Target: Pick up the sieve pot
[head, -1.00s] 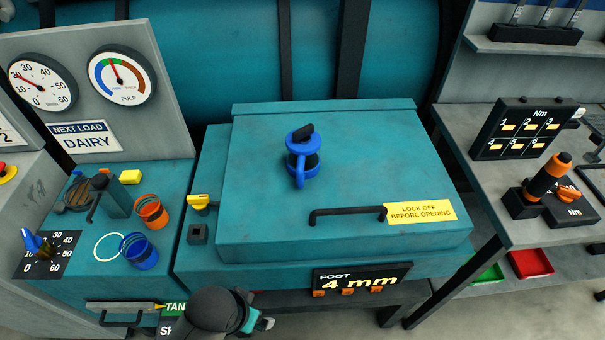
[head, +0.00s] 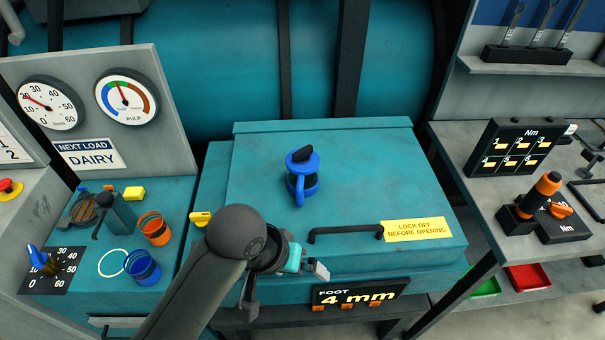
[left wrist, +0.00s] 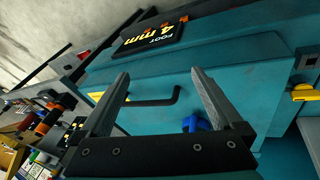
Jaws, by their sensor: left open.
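Two small open pots stand on the teal side bench at the left of the head view: an orange one (head: 154,229) and, nearer, a blue one (head: 142,266). I cannot tell for sure which is the sieve pot. A pale ring mark (head: 112,263) is on the bench beside the blue pot. My left gripper (head: 285,283) is open and empty, above the front edge of the teal lid, well to the right of both pots. In the left wrist view its spread fingers (left wrist: 160,78) point towards the lid's black handle (left wrist: 155,98). My right gripper is not in view.
The large teal lid (head: 370,180) carries a blue fitting with a black knob (head: 302,172) and a black bar handle (head: 345,232). A yellow block (head: 134,193), a yellow switch (head: 201,218) and a blue-handled dial (head: 42,262) are near the pots. A tool bench (head: 550,240) stands right.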

